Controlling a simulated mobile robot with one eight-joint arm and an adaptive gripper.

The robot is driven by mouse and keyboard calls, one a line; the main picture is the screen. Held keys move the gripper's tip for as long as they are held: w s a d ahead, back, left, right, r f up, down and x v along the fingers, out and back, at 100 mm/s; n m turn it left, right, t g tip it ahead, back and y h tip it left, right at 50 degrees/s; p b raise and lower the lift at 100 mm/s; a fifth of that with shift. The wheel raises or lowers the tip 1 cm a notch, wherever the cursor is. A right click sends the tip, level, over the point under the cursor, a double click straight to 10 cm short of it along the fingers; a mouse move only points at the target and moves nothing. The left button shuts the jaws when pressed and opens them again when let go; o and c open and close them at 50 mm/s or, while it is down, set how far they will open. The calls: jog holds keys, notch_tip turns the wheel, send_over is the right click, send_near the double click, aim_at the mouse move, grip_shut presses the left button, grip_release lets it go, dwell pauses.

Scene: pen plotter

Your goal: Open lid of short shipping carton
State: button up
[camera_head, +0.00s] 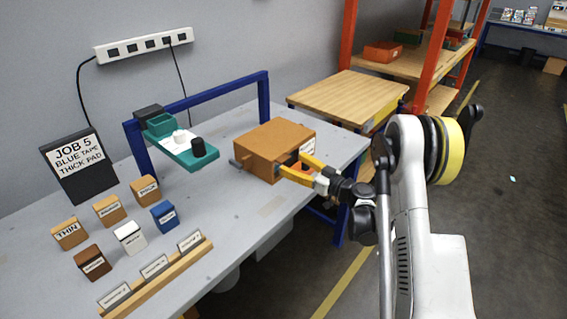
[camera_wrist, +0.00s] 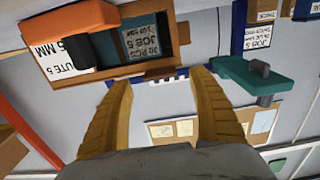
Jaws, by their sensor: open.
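The short carton (camera_head: 265,143) is a brown box on the grey table, with a flat, closed-looking top. A white label shows on its right side. In the wrist view the carton (camera_wrist: 184,35) is at the top, with a dark recess, printed labels and an orange bar (camera_wrist: 65,20) with a black part. I cannot tell which panel is the lid. My gripper (camera_head: 292,165) has yellow fingers, spread and empty, at the carton's near right face. The wrist view shows the open fingers (camera_wrist: 161,78) below the carton. The head view does not settle whether they touch it.
A teal device (camera_head: 185,148) stands left of the carton under a blue frame (camera_head: 200,100). Several small labelled blocks, a dark job sign (camera_head: 78,165) and a wooden card rail (camera_head: 157,277) occupy the table's left. A wooden-topped bench (camera_head: 350,95) stands behind the carton.

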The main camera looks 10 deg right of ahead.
aim_at(284, 158)
jog(key=shift+b+x, duration=0.5)
jog(key=shift+x, duration=1.7)
jog(key=c, duration=1.5)
